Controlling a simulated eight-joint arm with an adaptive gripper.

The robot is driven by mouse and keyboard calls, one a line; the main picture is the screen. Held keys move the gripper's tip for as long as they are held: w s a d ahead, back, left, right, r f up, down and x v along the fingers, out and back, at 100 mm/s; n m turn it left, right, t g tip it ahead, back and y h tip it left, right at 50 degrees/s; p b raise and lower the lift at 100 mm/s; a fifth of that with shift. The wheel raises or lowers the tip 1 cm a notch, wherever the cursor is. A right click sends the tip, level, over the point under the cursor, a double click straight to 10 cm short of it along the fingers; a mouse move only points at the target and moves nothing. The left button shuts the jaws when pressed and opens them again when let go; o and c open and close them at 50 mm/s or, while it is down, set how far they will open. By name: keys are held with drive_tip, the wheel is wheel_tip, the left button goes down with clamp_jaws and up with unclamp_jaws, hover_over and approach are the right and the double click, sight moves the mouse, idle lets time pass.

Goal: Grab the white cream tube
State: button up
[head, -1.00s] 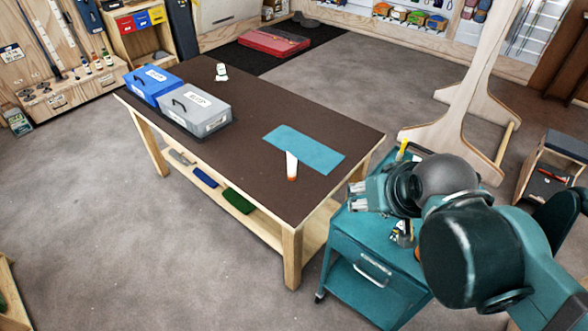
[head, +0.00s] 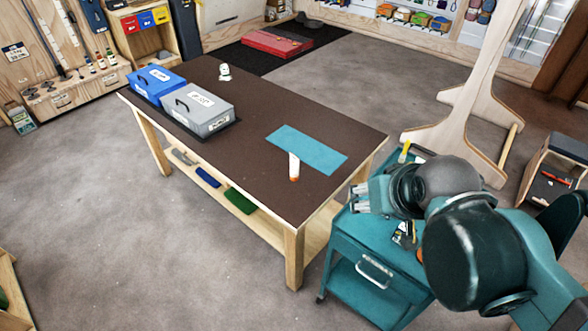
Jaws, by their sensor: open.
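The white cream tube (head: 294,165) stands upright on its orange cap near the right end of the dark brown table (head: 250,125). It is at the near edge of a flat teal mat (head: 318,152). My gripper (head: 357,198) is to the right of the table's near right corner, above the teal cart, apart from the tube. Its fingers point left and are open and empty.
A blue box (head: 153,82) and a grey box (head: 203,107) stand at the table's left end. A small white object (head: 224,72) is at the far edge. The teal cart (head: 345,235) stands below my arm. The table between the boxes and tube is clear.

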drive_tip(key=shift+o, duration=0.2)
drive_tip(key=shift+r, duration=0.1)
drive_tip(key=shift+r, duration=2.6)
drive_tip(key=w+a+r+m+g+b, duration=0.1)
drive_tip(key=w+r+m, duration=0.15)
drive_tip(key=w, duration=0.35)
drive_tip(key=w+a+r+m+g, duration=0.1)
drive_tip(key=w+r, duration=0.2)
drive_tip(key=w, duration=0.3)
drive_tip(key=m+g+h+b, duration=0.2)
drive_tip(key=m+h, duration=0.2)
drive_tip(key=m, duration=0.3)
hover_over(294, 155)
wheel_tip(294, 155, down, 6)
wheel_tip(294, 155, down, 30)
drive_tip(key=shift+s+a+r, duration=0.15)
drive_tip(key=shift+r, duration=0.05)
drive_tip(key=shift+f+g, duration=0.1)
drive_tip(key=shift+g, duration=0.2)
